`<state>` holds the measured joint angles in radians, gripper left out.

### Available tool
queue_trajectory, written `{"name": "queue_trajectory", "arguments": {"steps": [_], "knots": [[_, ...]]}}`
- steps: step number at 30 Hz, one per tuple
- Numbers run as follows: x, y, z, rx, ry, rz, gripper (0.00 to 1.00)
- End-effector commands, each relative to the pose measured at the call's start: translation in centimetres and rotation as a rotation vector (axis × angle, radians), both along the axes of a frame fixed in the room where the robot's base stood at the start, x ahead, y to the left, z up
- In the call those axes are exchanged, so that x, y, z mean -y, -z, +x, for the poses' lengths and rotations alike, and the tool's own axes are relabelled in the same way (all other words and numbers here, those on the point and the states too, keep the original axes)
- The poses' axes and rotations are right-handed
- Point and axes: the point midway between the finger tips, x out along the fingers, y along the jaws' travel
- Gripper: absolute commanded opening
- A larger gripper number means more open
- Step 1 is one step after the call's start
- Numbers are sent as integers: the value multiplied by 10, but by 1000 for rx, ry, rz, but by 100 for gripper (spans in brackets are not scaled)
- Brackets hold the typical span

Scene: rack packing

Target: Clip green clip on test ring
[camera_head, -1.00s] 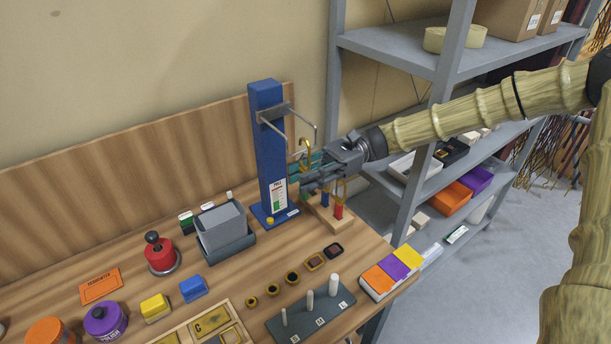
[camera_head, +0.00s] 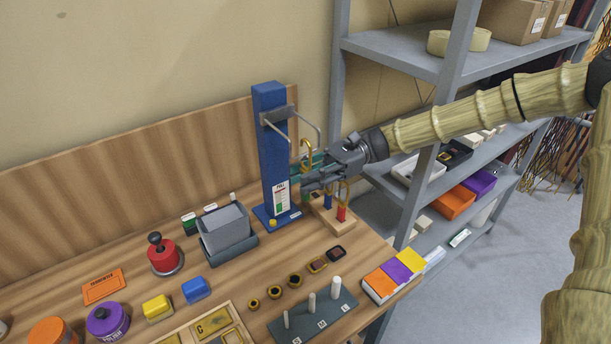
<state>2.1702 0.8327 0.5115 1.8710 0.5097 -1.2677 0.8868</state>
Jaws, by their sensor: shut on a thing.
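A blue upright test stand (camera_head: 272,150) with a "PULL" label and grey arms stands on the bench against the wooden back panel. My gripper (camera_head: 308,176) is just right of the stand, below its grey arms, shut on the green clip (camera_head: 312,160). A gold loop (camera_head: 307,147) rises beside the clip, close to the stand. I cannot tell whether it is the test ring or part of the clip, or whether clip and ring touch.
A wooden block (camera_head: 334,222) under my gripper holds a blue clip (camera_head: 328,201) and a red clip (camera_head: 342,214) with gold loops. A grey bin (camera_head: 228,240) stands left of the stand. A grey shelf post (camera_head: 424,150) is close behind my arm.

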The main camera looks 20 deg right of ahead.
Motion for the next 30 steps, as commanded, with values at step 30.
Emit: {"name": "queue_trajectory", "arguments": {"steps": [30], "knots": [[-1, 14, 2, 0, 0, 0, 2]]}}
